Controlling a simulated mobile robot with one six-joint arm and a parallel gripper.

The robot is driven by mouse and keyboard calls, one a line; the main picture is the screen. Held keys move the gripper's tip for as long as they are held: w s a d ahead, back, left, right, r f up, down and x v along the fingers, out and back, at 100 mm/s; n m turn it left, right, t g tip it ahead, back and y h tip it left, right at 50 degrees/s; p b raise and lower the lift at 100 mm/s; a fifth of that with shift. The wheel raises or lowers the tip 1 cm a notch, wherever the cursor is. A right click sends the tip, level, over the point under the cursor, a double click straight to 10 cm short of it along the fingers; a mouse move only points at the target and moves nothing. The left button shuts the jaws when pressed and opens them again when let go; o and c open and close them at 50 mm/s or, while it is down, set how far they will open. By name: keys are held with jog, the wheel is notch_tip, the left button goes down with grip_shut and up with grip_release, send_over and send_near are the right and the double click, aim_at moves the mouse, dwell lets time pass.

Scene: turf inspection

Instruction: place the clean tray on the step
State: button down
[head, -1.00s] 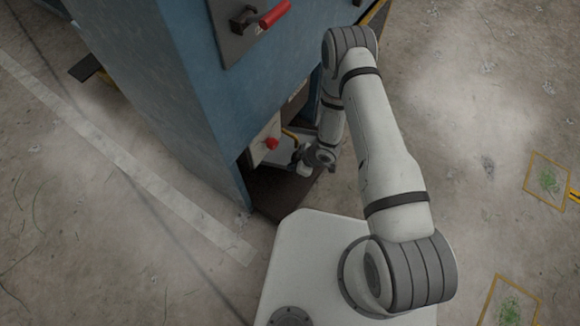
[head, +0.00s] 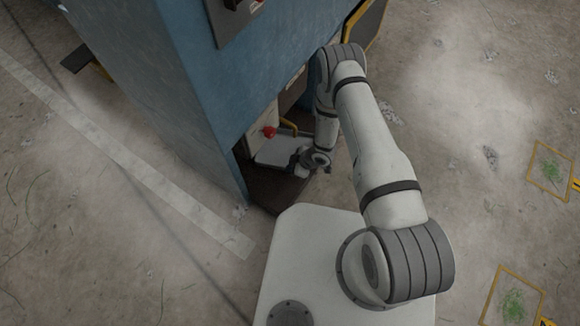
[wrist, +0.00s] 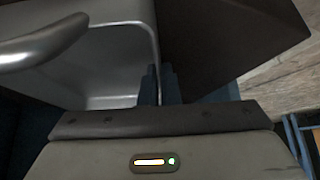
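A pale grey metal tray (head: 276,152) is in the low opening of the blue cabinet, above a dark brown step (head: 275,194). In the wrist view the tray (wrist: 100,62) fills the upper left, shiny and empty where it shows. The dark step (wrist: 225,45) is to its right. My gripper (head: 308,163) is at the tray's right edge. In the wrist view my gripper's narrow fingers (wrist: 161,82) are close together, with the tray's side rim between them. I cannot tell whether the tray touches the step.
The blue cabinet (head: 180,95) stands close around the opening. A red knob (head: 269,132) and a yellow bar (head: 289,125) are just behind the tray. A rounded grey bar (wrist: 42,40) crosses above the tray. Open concrete floor (head: 470,120) lies to the right.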

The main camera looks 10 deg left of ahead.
jog(key=c, duration=2.1)
grip_release()
jog(key=shift+f, duration=0.2)
jog(key=shift+c, duration=0.2)
jog(key=o, duration=0.5)
jog(key=shift+r, duration=0.1)
jog(key=shift+c, duration=0.2)
